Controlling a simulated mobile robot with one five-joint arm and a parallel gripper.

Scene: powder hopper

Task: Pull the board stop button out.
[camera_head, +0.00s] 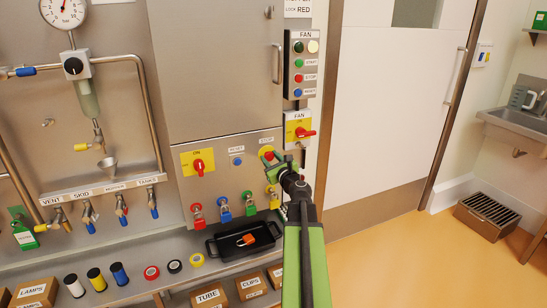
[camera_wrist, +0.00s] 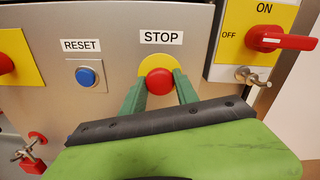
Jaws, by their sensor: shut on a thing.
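The board stop button is a red mushroom button on a yellow disc under the label STOP. It shows in the wrist view (camera_wrist: 160,82) and in the head view (camera_head: 268,155), partly covered by my gripper there. My gripper (camera_wrist: 160,90) has its two green fingers on either side of the red button, shut on it. In the head view my gripper (camera_head: 272,160) is at the lower right of the steel board, against the button. The finger contact points are partly hidden behind the button's edge.
A blue RESET button (camera_wrist: 88,76) is left of the stop button. A red FAN switch (camera_wrist: 282,40) on yellow is at upper right. Padlocks hang below, including a blue one (camera_head: 224,212). A black tray (camera_head: 215,247) with an orange padlock stands on the ledge.

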